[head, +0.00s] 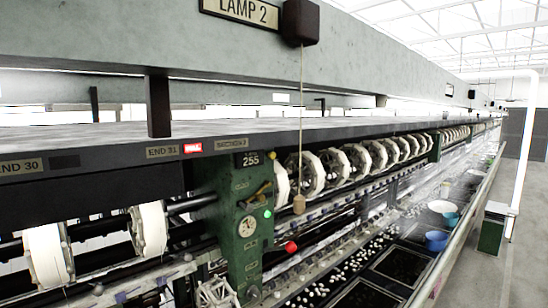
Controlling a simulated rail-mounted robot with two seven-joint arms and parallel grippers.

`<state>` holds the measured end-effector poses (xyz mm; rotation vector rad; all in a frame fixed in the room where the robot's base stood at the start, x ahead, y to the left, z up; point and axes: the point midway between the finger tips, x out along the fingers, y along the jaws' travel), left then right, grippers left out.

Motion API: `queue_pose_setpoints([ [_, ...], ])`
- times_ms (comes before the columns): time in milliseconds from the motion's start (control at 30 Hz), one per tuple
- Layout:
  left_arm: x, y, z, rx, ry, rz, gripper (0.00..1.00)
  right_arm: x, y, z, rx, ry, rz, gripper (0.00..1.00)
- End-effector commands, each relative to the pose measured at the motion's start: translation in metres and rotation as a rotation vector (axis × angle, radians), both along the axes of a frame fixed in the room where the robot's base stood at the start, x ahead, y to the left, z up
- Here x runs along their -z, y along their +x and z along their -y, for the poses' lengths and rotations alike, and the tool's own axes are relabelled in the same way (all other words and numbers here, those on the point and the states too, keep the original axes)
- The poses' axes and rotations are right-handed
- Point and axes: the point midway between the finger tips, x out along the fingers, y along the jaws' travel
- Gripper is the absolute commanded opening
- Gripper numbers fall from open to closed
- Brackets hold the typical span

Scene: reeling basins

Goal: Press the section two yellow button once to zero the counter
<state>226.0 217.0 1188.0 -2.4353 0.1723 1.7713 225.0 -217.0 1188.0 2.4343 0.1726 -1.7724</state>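A small black counter (249,159) reading 255 sits at the top of a green machine post (232,225) in the head view. A label plate (231,143) above it is too small to read surely. Neither of my grippers is in view.
A pull cord (300,110) with a wooden end (299,204) hangs from a box by the LAMP 2 sign (240,11), right of the post. White reels (150,230) flank the post. Basins with bowls (436,241) line the right; the aisle (510,265) is mostly clear.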

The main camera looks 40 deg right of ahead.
Motion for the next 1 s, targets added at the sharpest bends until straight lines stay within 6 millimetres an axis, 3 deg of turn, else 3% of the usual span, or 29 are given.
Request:
queue_pose_setpoints([
  [367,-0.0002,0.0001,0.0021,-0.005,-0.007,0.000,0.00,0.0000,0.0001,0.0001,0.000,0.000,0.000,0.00],
  [1000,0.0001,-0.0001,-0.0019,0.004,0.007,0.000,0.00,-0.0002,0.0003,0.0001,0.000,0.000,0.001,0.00],
])
